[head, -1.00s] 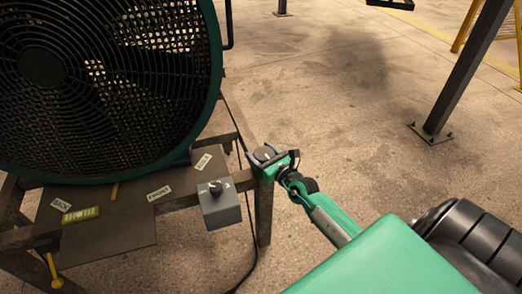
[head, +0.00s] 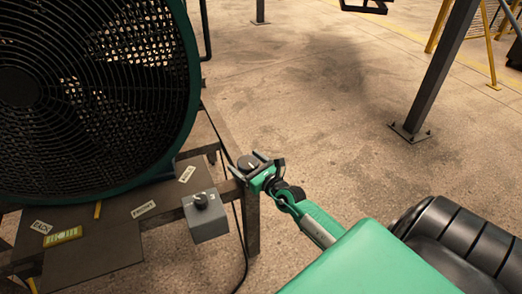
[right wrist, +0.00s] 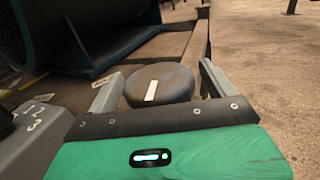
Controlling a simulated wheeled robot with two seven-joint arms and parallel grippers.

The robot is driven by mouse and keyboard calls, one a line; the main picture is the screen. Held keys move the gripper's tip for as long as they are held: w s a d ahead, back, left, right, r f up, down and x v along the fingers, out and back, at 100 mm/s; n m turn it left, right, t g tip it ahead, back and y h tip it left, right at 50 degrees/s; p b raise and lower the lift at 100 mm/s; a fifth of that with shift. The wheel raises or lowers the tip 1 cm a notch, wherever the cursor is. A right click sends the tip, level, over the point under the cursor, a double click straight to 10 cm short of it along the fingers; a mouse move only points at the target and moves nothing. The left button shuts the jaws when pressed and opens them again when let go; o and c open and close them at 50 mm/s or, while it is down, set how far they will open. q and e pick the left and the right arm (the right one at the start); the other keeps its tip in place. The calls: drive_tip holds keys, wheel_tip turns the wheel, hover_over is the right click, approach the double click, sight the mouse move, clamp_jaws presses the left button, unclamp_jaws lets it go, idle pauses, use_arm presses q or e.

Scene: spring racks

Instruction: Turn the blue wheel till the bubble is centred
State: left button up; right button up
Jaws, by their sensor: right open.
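The wheel (head: 248,161) is a dark round disc at the table's near right corner; it looks more grey than blue. In the right wrist view the wheel (right wrist: 176,78) has a white bar mark on top. My right gripper (head: 252,167) is open, with one finger on each side of the wheel and a visible gap to it in the wrist view. A yellow-green spirit level (head: 62,236) lies on the plate at the left; its bubble is too small to read. My left gripper is not in view.
A grey box with a black knob (head: 207,222) stands just left of the wheel, close to my gripper. A large fan (head: 90,90) fills the upper left. White labels (head: 143,209) lie on the plate (head: 95,262). Open floor lies right of the table.

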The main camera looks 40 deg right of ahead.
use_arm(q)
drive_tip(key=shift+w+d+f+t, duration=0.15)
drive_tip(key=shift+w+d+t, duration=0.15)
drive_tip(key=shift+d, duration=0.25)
use_arm(e)
drive_tip(key=s+d, duration=0.1)
drive_tip(key=s, duration=1.2)
drive_tip(key=shift+d, duration=0.15)
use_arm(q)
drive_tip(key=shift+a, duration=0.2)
